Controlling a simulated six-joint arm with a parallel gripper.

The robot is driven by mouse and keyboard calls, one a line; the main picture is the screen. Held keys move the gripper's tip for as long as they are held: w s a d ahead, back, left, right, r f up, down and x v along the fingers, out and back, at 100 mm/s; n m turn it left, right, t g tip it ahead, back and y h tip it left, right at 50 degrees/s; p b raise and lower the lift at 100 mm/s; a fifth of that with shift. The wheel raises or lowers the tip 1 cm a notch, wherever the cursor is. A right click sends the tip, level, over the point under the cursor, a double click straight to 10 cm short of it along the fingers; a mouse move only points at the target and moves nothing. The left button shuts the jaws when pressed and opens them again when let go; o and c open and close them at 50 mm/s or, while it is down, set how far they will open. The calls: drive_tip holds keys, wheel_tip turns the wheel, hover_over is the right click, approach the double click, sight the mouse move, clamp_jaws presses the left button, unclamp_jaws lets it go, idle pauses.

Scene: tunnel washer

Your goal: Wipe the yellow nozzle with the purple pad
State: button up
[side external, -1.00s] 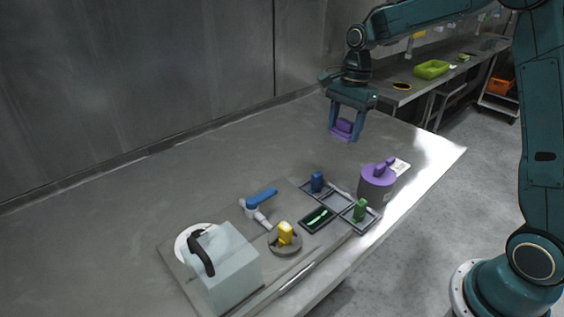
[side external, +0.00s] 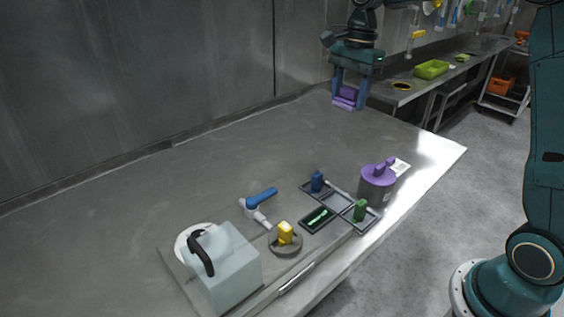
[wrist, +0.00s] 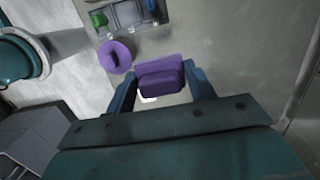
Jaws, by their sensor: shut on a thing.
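My gripper (side external: 350,98) is shut on the purple pad (side external: 346,97) and holds it in the air above the far right part of the table. In the wrist view the purple pad (wrist: 160,76) sits between the two fingers. The yellow nozzle (side external: 285,232) stands on a round grey base near the front of the table, well apart from the pad. The nozzle is not visible in the wrist view.
A grey pot with a purple lid (side external: 378,180) stands near the right edge. A tray (side external: 336,202) holds a blue block (side external: 317,182) and a green block (side external: 360,210). A blue-handled valve (side external: 260,200) and a pale box with a black handle (side external: 225,268) flank the nozzle. The table's back is clear.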

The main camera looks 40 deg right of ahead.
drive_tip(key=o, duration=0.3)
drive_tip(key=shift+c, duration=1)
drive_tip(key=shift+a, duration=0.4)
drive_tip(key=s+a+f+n, duration=0.1)
drive_tip(key=s+a+n, duration=0.1)
drive_tip(key=a, duration=0.6)
drive_tip(key=s+a+f+n, duration=0.1)
drive_tip(key=a+n, duration=0.3)
drive_tip(key=a, duration=0.5)
drive_tip(key=s+a+f+n+g, duration=0.1)
drive_tip(key=s+a+f+n, duration=0.1)
drive_tip(key=a, duration=0.7)
drive_tip(key=shift+s+a+n, duration=0.25)
drive_tip(key=shift+s+n, duration=0.25)
drive_tip(key=shift+s, duration=0.5)
drive_tip(key=shift+f, duration=0.15)
